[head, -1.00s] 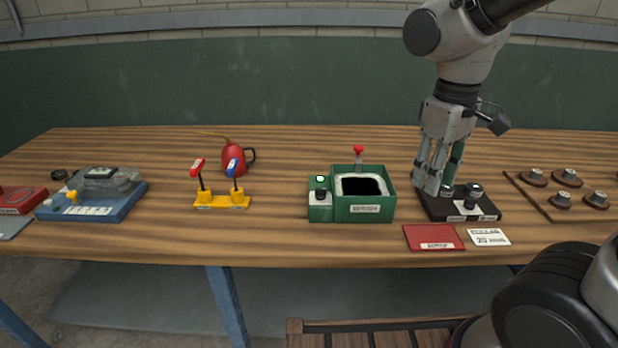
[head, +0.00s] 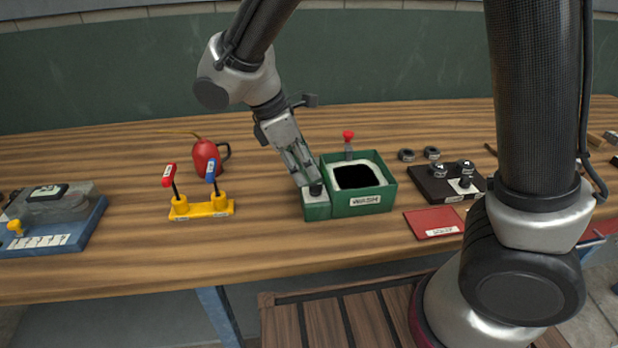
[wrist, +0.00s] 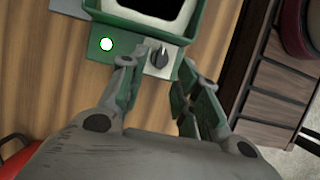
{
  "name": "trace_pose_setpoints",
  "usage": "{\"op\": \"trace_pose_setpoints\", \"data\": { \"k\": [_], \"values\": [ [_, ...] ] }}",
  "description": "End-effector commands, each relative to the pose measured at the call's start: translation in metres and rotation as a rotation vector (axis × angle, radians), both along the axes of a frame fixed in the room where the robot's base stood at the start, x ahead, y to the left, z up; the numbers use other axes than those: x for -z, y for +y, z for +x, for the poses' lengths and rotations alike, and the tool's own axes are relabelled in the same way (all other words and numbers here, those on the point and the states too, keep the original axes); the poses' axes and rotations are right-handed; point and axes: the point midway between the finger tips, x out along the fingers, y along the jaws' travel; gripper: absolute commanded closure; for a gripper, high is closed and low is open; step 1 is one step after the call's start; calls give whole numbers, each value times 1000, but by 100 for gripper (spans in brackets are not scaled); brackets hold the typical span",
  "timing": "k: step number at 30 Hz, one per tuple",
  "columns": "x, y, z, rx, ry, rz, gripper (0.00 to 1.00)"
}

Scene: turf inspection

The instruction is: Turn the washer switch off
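The green washer (head: 358,203), labelled WASH, stands on the wooden bench in the head view, with a dark opening in its top. A switch box (head: 317,208) adjoins its left side. In the wrist view a dark rotary switch knob (wrist: 159,57) with a pale pointer mark sits on the box's pale plate, beside a lit white-green lamp (wrist: 107,44). My gripper (head: 308,178) is low over the switch box and hides the lamp in the head view. In the wrist view its fingers (wrist: 156,70) are apart, with the knob between or just beyond the tips; contact cannot be told.
A red-handled plunger (head: 348,140) rises behind the washer. A yellow base with red and blue levers (head: 202,208) and a red oil can (head: 205,158) stand left. A black stand (head: 432,185) and red mat (head: 433,222) lie right. Bench between levers and washer is clear.

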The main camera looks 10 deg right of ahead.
Motion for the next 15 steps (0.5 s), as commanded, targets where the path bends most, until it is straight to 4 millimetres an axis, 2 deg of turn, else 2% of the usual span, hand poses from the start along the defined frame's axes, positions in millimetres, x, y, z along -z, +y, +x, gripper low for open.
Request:
{"op": "trace_pose_setpoints", "data": {
  "k": [6,15],
  "values": [
    [30,-13,0,4,1,-1,68],
    [39,-16,0,2,-1,1,68]
  ]
}}
